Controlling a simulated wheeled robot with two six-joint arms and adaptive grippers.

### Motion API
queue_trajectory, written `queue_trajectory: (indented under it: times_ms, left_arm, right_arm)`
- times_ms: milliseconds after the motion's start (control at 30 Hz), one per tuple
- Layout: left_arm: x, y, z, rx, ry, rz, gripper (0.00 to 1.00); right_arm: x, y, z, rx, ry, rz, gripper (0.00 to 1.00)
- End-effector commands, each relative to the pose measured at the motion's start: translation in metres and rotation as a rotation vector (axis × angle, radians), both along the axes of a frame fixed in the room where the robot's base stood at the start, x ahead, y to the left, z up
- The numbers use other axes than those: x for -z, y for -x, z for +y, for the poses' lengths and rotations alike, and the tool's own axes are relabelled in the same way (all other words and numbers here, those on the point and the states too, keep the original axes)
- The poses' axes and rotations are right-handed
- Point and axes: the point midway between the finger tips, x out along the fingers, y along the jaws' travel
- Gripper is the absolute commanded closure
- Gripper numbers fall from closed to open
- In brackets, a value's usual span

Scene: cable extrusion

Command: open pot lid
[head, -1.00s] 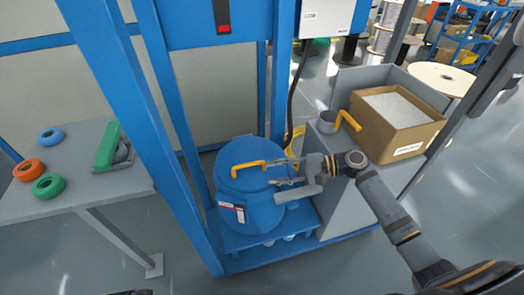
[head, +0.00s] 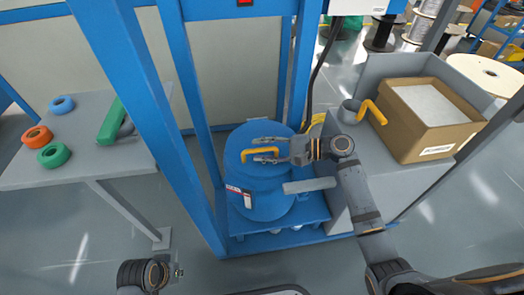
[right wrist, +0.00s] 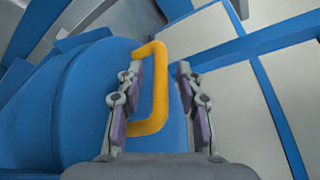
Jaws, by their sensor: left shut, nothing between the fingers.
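The blue pot (head: 262,200) stands on a blue platform inside the blue frame. Its blue lid (head: 240,141) is on top and carries a yellow bar handle (head: 262,154). My right gripper (head: 256,149) is over the lid with its fingers open. In the right wrist view the yellow handle (right wrist: 160,85) lies between the spread fingers of my right gripper (right wrist: 163,75), nearer the left finger; contact cannot be told. My left gripper (head: 178,271) is small and shut, low at the bottom left, away from the pot.
A grey table (head: 60,172) at left holds coloured rings. Blue posts (head: 150,110) stand close left of the pot.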

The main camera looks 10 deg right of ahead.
Motion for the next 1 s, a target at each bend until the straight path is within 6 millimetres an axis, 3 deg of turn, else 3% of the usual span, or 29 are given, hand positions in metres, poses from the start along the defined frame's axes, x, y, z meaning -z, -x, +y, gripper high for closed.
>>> queue_trajectory:
  times_ms: [300,567,1000]
  left_arm:
    - [0.0007,-0.0003,-0.0004,0.000,0.002,-0.005,1.00]
    - [0.0008,-0.0003,-0.0003,0.000,0.002,-0.004,1.00]
    - [0.0001,0.0001,-0.0004,0.000,0.001,-0.003,1.00]
  right_arm:
    - [0.0006,-0.0015,0.0037,0.000,0.001,0.000,0.64]
    - [0.0007,-0.0015,0.0034,0.000,0.001,0.000,0.99]
    - [0.0000,-0.0015,0.0034,0.001,0.001,0.001,1.00]
